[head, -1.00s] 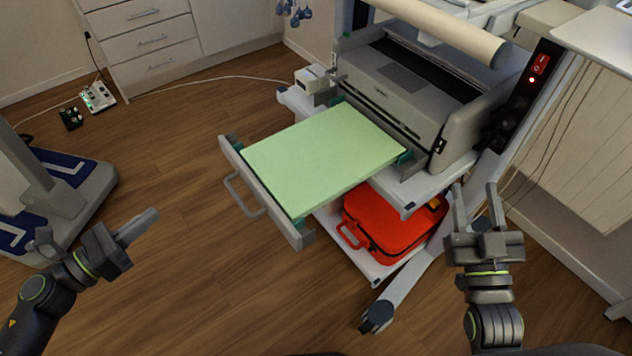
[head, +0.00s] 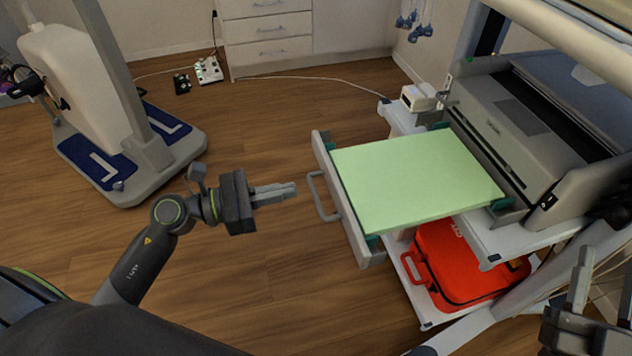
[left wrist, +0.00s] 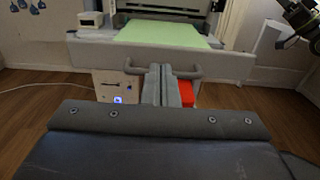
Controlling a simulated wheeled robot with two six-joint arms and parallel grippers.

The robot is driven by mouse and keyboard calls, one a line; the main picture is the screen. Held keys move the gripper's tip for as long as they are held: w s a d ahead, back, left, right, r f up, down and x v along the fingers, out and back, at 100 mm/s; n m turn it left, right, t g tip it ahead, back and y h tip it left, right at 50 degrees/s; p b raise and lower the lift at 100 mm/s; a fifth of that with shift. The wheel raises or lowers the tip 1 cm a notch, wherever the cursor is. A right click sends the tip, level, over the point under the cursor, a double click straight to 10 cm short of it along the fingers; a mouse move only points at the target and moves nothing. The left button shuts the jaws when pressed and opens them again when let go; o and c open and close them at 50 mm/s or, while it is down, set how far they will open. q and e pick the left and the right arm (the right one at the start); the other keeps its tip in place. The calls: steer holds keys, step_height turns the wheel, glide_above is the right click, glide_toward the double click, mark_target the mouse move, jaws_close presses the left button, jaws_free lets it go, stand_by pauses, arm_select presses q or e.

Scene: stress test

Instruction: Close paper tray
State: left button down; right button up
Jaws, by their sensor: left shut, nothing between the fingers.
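The paper tray (head: 352,222) is pulled out from the grey printer (head: 520,125) and carries a stack of pale green paper (head: 415,180). A grey bar handle (head: 320,197) sticks out from its front panel. My left gripper (head: 292,190) is shut and empty, a short gap left of the handle and pointing at it. In the left wrist view the tray's front panel (left wrist: 160,58) lies ahead, with the shut fingers (left wrist: 161,85) in front of the handle. My right gripper (head: 575,300) is at the lower right, partly cut off, with its fingers apart and away from the tray.
A red case (head: 465,270) sits on the cart's lower shelf below the tray. A small white device (head: 418,97) stands beside the printer. A wheeled base with blue pads (head: 130,165) stands at the left. Wooden floor (head: 250,290) in front of the tray is clear.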

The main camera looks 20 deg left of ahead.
mark_target(332, 180)
arm_select(q)
steer(key=x, duration=0.4)
steer(key=shift+w+d, duration=0.25)
steer(key=shift+d, duration=0.1)
steer(key=shift+x, duration=0.85)
arm_select(e)
steer(key=shift+s+r+t, duration=0.15)
steer(key=shift+r+t, duration=0.15)
steer(key=shift+r, duration=0.1)
